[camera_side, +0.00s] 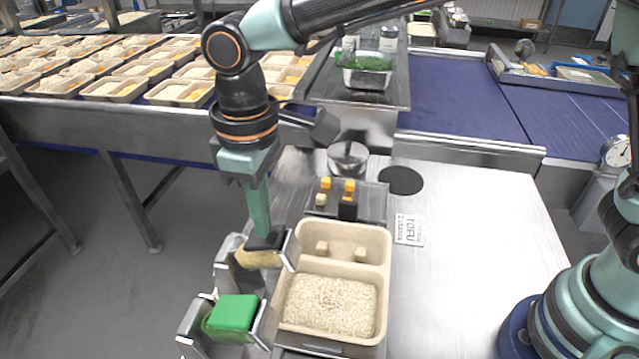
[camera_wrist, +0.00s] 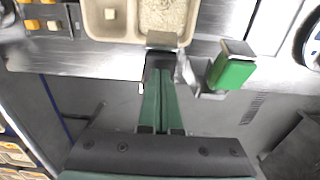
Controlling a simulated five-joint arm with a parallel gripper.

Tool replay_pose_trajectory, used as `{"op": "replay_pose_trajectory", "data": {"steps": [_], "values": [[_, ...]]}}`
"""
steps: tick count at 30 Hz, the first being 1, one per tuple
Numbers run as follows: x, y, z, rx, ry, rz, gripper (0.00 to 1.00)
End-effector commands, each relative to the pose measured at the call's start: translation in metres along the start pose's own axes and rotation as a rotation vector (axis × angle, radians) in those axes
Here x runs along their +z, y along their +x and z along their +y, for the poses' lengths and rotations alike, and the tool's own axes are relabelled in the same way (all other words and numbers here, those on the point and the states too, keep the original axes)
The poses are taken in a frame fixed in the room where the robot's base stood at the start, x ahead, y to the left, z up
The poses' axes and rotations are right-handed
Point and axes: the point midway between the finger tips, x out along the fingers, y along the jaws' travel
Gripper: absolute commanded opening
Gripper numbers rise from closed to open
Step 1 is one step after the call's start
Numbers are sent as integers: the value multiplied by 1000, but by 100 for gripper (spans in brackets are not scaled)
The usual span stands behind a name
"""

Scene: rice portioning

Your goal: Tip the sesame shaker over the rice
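The sesame shaker (camera_side: 259,259), with a dark top and tan contents, sits in a metal holder left of the rice tray. My gripper (camera_side: 262,234) points down at its dark top, with the fingertips touching or very near it. In the wrist view my gripper's teal fingers (camera_wrist: 160,78) reach the dark top (camera_wrist: 160,61). Whether they are closed on it is unclear. The rice (camera_side: 331,304) fills the front compartment of a beige tray (camera_side: 384,252) to the right. It also shows in the wrist view (camera_wrist: 163,15).
A green-topped shaker (camera_side: 232,313) stands in the front holder, also in the wrist view (camera_wrist: 232,73). The tray's rear compartment holds pale cubes.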

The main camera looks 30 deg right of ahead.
Motion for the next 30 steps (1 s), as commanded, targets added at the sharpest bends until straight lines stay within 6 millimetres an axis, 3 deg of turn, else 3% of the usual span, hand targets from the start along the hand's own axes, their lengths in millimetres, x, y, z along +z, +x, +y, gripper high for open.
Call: {"op": "replay_pose_trajectory", "data": {"steps": [30], "values": [[8,26,0,0,0,-1,0]]}}
